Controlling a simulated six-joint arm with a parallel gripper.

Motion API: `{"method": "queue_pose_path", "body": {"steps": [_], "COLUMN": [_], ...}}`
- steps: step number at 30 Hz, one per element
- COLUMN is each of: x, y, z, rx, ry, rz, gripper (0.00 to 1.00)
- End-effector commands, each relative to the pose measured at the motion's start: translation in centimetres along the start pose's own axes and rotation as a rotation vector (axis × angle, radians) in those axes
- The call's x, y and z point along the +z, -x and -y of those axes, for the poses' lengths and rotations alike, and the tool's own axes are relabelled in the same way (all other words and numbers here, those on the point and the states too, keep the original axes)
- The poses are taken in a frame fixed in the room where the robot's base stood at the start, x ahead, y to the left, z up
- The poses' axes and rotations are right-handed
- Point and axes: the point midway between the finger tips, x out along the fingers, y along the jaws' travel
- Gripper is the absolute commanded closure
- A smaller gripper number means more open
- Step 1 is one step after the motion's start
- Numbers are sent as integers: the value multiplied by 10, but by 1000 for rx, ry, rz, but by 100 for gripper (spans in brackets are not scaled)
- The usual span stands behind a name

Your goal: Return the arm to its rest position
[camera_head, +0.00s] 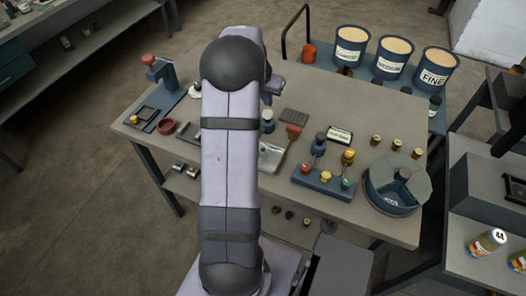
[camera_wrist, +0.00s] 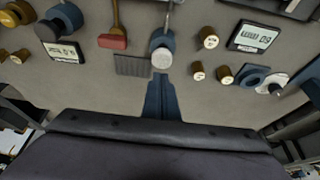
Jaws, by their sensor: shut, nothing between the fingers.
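My gripper (camera_wrist: 161,82) shows in the wrist view as dark blue fingers, shut with nothing between them. The fingertips point towards a blue cylinder with a pale round end (camera_wrist: 162,57) on the grey tabletop (camera_wrist: 215,105). I cannot tell the height of the fingers above the table. In the head view my arm reaches up the middle over the table (camera_head: 240,98), and my gripper is mostly hidden behind the arm's far joint.
A blue rack with coloured knobs (camera_head: 322,182) and a round blue divided bin (camera_head: 392,190) stand on the right. A red-knobbed press (camera_head: 160,72) stands on the left. Three labelled tubs, one a FINE tub (camera_head: 434,77), stand behind. A red-headed brush (camera_wrist: 113,41) lies near the fingers.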

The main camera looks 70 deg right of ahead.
Motion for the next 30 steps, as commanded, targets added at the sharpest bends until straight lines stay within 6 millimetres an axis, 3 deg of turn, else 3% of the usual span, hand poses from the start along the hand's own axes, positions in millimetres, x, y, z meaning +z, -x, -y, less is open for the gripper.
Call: {"method": "queue_pose_path", "body": {"steps": [21,26,30], "x": [5,33,86], "y": [3,18,44], "z": [7,40,87], "rx": [-6,-34,-79], "ry": [18,110,270], "rz": [3,26,65], "gripper": [100,100,100]}}
